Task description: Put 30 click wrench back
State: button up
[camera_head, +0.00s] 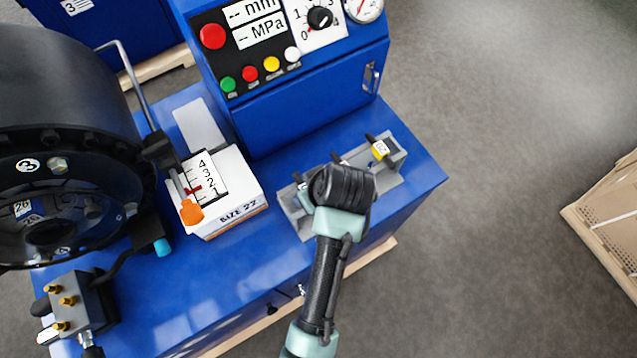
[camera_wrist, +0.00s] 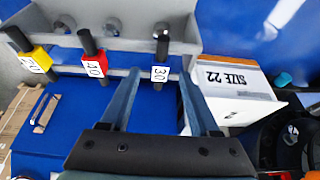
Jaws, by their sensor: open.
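The 30 click wrench (camera_wrist: 160,73), with a dark handle and a white tag reading 30, stands in the grey rack (camera_wrist: 120,15), at the right end of the row in the wrist view. My gripper (camera_wrist: 158,76) is open, one finger on each side of this wrench. A red-tagged 40 wrench (camera_wrist: 94,66) and a yellow-tagged wrench (camera_wrist: 37,60) stand in the same rack to the left. In the head view my wrist covers part of the rack (camera_head: 303,222), and my fingers are hidden.
A white SIZE 22 box (camera_head: 235,205) stands left of the rack on the blue machine top (camera_head: 250,280). The blue control panel (camera_head: 300,100) rises behind, and the large black crimper head (camera_head: 60,100) is at the left. Floor is open at the right, before a crate (camera_head: 610,220).

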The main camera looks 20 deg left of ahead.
jog(key=w+d+r+m+t, duration=0.2)
jog(key=w+r+t, duration=0.3)
jog(key=r, duration=0.8)
jog(key=w+d+r+m+t+h, duration=0.15)
jog(key=w+r+t, duration=0.25)
jog(key=r, duration=0.9)
jog(key=w+d+r+m+t+y, duration=0.1)
jog(key=w+d+r+m+t, duration=0.3)
jog(key=r, duration=0.9)
jog(key=s+d+r+m+t+h, duration=0.1)
jog(key=s+r+t, duration=0.2)
jog(key=r, duration=0.6)
jog(key=s+d+r+m+t+h, duration=0.1)
jog(key=s+r+t, duration=0.3)
jog(key=r, duration=0.4)
jog(key=s+d+r+m+t+h, duration=0.1)
jog(key=s+r+t, duration=0.3)
jog(key=r, duration=0.5)
jog(key=shift+s+d+r+t, duration=0.25)
jog(key=shift+r+t, duration=0.05)
jog(key=shift+r, duration=0.05)
jog(key=shift+h, duration=0.25)
notch_tip(320, 180, down, 5)
jog(key=b, duration=0.5)
jog(key=shift+a, duration=0.1)
